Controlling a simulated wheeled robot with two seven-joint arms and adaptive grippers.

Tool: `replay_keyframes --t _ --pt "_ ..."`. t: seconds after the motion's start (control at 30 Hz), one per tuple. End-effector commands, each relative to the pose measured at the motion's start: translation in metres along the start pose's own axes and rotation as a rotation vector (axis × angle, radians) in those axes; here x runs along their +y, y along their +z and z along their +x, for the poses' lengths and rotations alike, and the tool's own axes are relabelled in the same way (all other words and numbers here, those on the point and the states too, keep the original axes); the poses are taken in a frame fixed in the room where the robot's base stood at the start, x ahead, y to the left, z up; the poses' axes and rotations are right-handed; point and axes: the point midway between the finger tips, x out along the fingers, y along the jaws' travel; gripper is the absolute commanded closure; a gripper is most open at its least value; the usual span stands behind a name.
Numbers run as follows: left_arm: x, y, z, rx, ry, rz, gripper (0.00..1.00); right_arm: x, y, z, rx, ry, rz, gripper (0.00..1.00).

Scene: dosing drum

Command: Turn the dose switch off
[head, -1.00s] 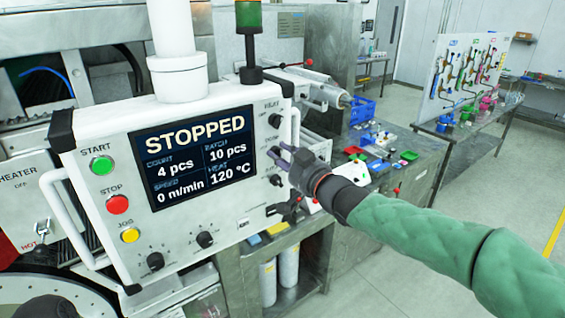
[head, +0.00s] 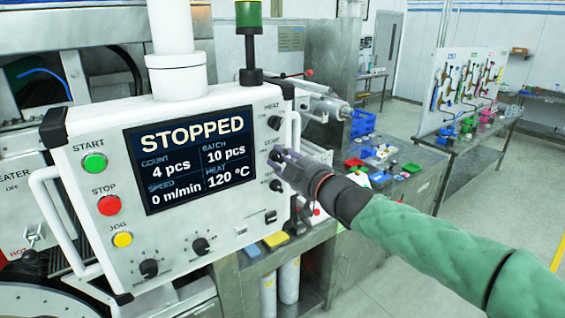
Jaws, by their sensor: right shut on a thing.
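The dose switch (head: 274,155) is the middle one of three dark knobs along the right edge of the white control panel (head: 160,235). Its label is partly readable above it. My right gripper (head: 281,158) comes in from the right with its fingertips at the dose switch and is shut on it. The fingers cover most of the switch, so I cannot tell which way it points. The panel's screen (head: 190,158) reads STOPPED, 4 pcs, batch 10 pcs, 0 m/min and 120 °C. My left gripper is not in view.
The heat knob (head: 275,122) sits above the dose switch and another knob (head: 276,186) below it. Green start (head: 95,163), red stop (head: 109,205) and yellow jog (head: 122,239) buttons line the panel's left side. A bench (head: 405,185) with small coloured parts stands behind my right arm.

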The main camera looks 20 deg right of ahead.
Motion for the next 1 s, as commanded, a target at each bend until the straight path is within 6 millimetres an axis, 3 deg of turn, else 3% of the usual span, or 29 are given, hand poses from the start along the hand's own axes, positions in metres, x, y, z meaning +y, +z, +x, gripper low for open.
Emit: replay_keyframes --t 0.57,0.6,0.63,1.0 --pt "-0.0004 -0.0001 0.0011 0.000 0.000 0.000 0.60 0.0017 -0.0040 -0.0006 0.008 0.003 -0.031 1.00" --pt "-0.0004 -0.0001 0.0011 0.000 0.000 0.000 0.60 0.0016 -0.0039 -0.0006 0.008 0.003 -0.031 0.58" --pt "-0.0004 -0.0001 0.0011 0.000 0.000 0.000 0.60 0.0015 -0.0037 -0.0006 0.008 0.003 -0.031 0.50" --pt "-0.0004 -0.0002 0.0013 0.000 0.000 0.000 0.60 0.0006 -0.0013 -0.0017 0.003 0.001 -0.030 0.47"
